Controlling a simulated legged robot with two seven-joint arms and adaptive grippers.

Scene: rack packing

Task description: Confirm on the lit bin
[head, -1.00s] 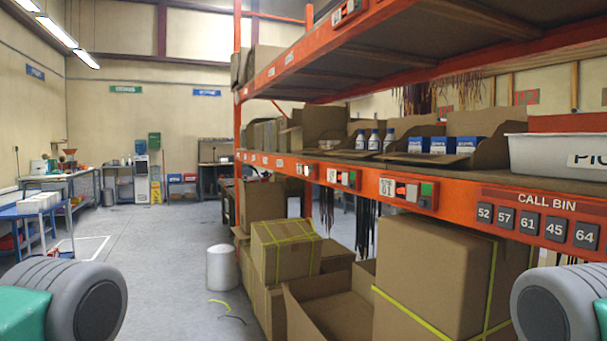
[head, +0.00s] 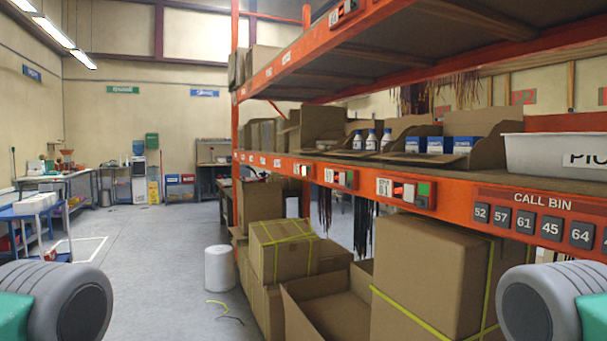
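An orange rack beam (head: 460,203) carries small bin modules along the middle shelf. The nearest module (head: 405,191) has a white label, a red part, a pale display and a green button (head: 424,190); its label is too small to read surely. A second module (head: 341,179) sits farther left, and a smaller one (head: 302,170) with a bright white patch beyond it. Which lamp is lit I cannot tell surely. A CALL BIN panel (head: 535,214) at the right shows dark keys 52, 57, 61, 45 and 64. Both grippers are out of view; only my arm links show.
Open cartons hold white bottles (head: 371,140) and blue-white boxes (head: 435,146); a grey-white bin (head: 553,152) stands right. Large cartons (head: 425,275) fill the space under the beam. A white cylinder (head: 219,268) stands by the rack. The left aisle floor (head: 165,250) is mostly clear.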

